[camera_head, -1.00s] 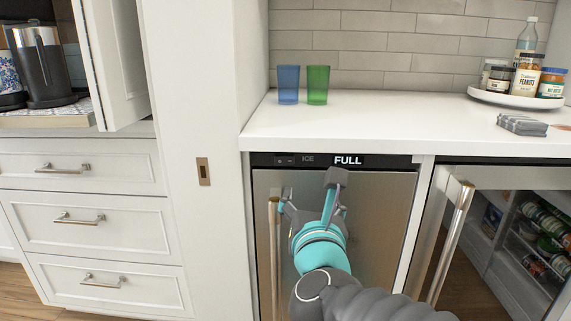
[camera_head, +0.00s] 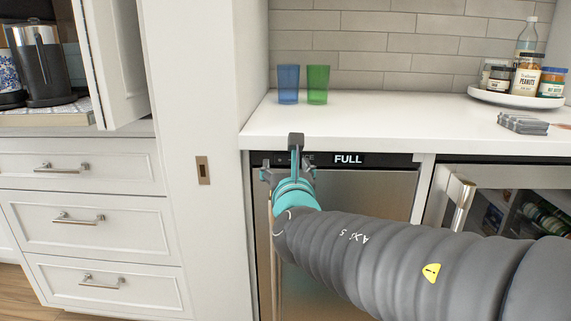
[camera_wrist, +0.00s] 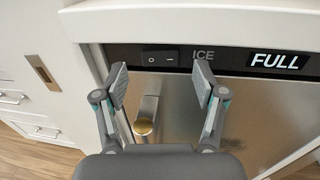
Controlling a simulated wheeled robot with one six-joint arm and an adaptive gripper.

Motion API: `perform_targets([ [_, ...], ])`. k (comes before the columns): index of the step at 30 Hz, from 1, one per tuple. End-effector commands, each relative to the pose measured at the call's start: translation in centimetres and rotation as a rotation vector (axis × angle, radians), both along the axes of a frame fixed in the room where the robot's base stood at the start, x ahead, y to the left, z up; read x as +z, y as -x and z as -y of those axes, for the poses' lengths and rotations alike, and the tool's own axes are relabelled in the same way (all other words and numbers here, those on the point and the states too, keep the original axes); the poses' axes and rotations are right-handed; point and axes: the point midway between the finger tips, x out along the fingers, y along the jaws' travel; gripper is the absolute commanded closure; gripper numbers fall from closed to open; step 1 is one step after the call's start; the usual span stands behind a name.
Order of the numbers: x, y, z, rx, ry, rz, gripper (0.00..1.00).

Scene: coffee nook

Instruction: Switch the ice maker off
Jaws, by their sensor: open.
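The ice maker (camera_head: 375,215) is a steel-fronted unit under the white counter. Its black top strip shows a lit "FULL" display (camera_head: 348,159), also in the wrist view (camera_wrist: 278,61). In the wrist view a black rocker switch (camera_wrist: 160,58), marked with a circle and a dash, sits left of the word "ICE". In the head view my gripper hides the switch. My gripper (camera_head: 285,160) is open and empty in front of the strip's left part. In the wrist view its fingers (camera_wrist: 160,82) are spread on either side, just below the switch. I cannot tell whether they touch anything.
The ice maker's vertical handle (camera_wrist: 145,118) stands below the switch. The counter edge (camera_wrist: 200,15) overhangs above the strip. A blue cup (camera_head: 288,84) and a green cup (camera_head: 318,85) stand on the counter. An open glass-fronted fridge door (camera_head: 450,215) is at right.

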Motion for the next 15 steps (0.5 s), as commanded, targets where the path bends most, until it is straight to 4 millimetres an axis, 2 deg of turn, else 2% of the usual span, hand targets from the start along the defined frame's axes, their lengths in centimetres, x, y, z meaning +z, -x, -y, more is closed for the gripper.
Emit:
perform_targets([
  [6, 0.0, -2.1, -0.2, -0.001, 0.001, 0.0, 0.29],
  [15, 0.0, -2.5, -0.3, 0.0, 0.0, 0.0, 0.29],
])
